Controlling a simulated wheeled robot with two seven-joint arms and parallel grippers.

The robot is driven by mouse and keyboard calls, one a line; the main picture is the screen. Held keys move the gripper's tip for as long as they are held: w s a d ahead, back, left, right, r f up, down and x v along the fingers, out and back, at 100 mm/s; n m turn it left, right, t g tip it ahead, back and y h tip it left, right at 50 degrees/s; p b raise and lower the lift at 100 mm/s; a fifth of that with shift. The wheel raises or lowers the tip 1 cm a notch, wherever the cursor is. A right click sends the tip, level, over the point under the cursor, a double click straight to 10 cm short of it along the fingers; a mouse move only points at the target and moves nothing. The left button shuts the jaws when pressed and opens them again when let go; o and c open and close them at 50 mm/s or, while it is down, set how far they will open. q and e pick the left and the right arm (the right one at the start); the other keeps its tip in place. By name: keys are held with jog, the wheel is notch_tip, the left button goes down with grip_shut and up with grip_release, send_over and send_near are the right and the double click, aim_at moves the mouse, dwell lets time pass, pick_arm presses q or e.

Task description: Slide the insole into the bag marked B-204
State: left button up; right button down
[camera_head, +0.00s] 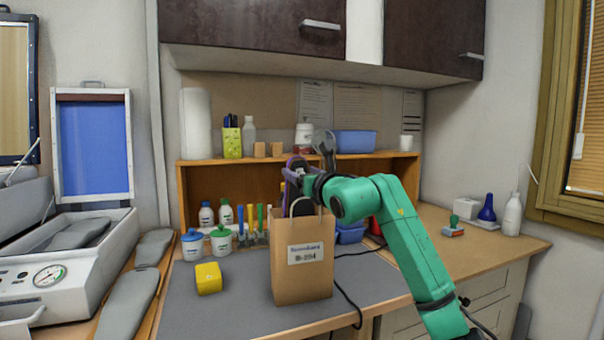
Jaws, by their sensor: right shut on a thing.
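The brown paper bag (302,278) stands upright on the grey mat, its label (305,253) reading B-204. Its pale handle loop (292,207) rises from the mouth. My right gripper (294,178) is above the bag mouth, its green arm coming in from the right. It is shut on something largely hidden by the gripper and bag. A dark piece, apparently the insole (303,208), shows below the gripper at the mouth; how deep it sits I cannot tell. My left gripper is not in view.
A yellow block (208,278) and lidded jars (193,244) are left of the bag. Grey foot-shaped pieces (128,304) lie farther left beside a machine with a gauge (49,275). A black cable (347,296) runs right of the bag. A shelf (215,162) stands behind.

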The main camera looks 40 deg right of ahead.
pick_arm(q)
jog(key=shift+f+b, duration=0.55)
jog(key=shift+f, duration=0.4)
pick_arm(e)
notch_tip(320, 180, down, 2)
jog(key=shift+f, duration=0.1)
grip_release()
pick_arm(q)
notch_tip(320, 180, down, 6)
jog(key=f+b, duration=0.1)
jog(key=b, duration=0.6)
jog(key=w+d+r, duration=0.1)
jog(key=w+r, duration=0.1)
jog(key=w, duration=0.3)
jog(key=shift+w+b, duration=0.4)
jog(key=shift+b, duration=0.05)
pick_arm(e)
jog(key=r+v, duration=0.1)
jog(key=v, duration=1.3)
jog(key=shift+s+f, duration=0.3)
jog(key=shift+f, duration=0.2)
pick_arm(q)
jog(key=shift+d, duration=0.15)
